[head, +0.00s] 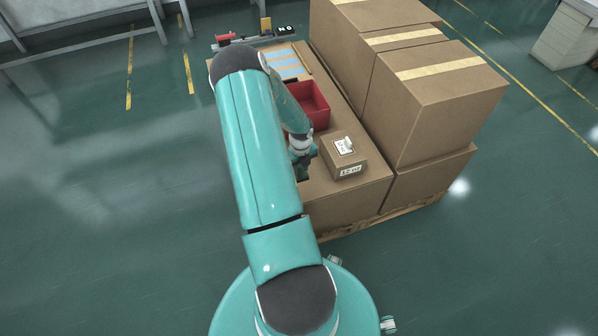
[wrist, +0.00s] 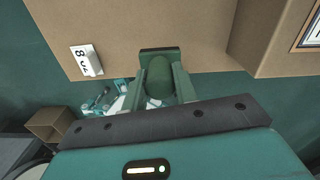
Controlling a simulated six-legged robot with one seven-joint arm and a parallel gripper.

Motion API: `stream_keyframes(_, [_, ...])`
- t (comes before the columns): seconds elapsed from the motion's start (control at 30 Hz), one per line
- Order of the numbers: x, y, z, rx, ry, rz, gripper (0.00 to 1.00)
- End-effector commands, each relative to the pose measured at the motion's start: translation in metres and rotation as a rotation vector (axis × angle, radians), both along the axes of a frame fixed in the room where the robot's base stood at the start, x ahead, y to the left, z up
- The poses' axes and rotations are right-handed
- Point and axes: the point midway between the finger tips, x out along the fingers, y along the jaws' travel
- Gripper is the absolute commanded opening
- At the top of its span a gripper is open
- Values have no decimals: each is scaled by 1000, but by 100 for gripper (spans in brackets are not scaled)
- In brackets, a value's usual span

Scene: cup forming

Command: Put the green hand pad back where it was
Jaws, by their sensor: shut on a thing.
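The green hand pad (wrist: 159,77) is a dark green, rounded piece between the fingers of my gripper (wrist: 160,88) in the wrist view. My gripper is shut on it, over the edge of a brown cardboard surface (wrist: 180,20). I cannot tell whether the pad touches the cardboard. In the head view my gripper (head: 303,166) is small and partly hidden by my arm, just left of a small labelled carton (head: 343,156). The carton also shows at the right of the wrist view (wrist: 275,35).
A red bin (head: 312,103) stands behind the small carton on the cardboard top (head: 345,195). Tall stacked cartons (head: 435,100) block the right side. A white numbered card (wrist: 88,60) sits near the cardboard edge. The green floor (head: 110,200) at left is clear.

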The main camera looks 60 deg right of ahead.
Motion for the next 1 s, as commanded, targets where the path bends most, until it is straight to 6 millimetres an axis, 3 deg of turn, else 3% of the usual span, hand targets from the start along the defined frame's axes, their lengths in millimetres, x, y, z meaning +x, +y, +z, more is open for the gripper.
stream_keyframes(0.5, [12, -14, -53, 1, -1, 0, 2])
stream_keyframes(0.87, [13, -14, -56, 0, -1, 1, 2])
stream_keyframes(0.9, [13, -14, -56, 0, -1, 1, 36])
stream_keyframes(1.0, [13, -14, -56, 0, -1, 1, 50])
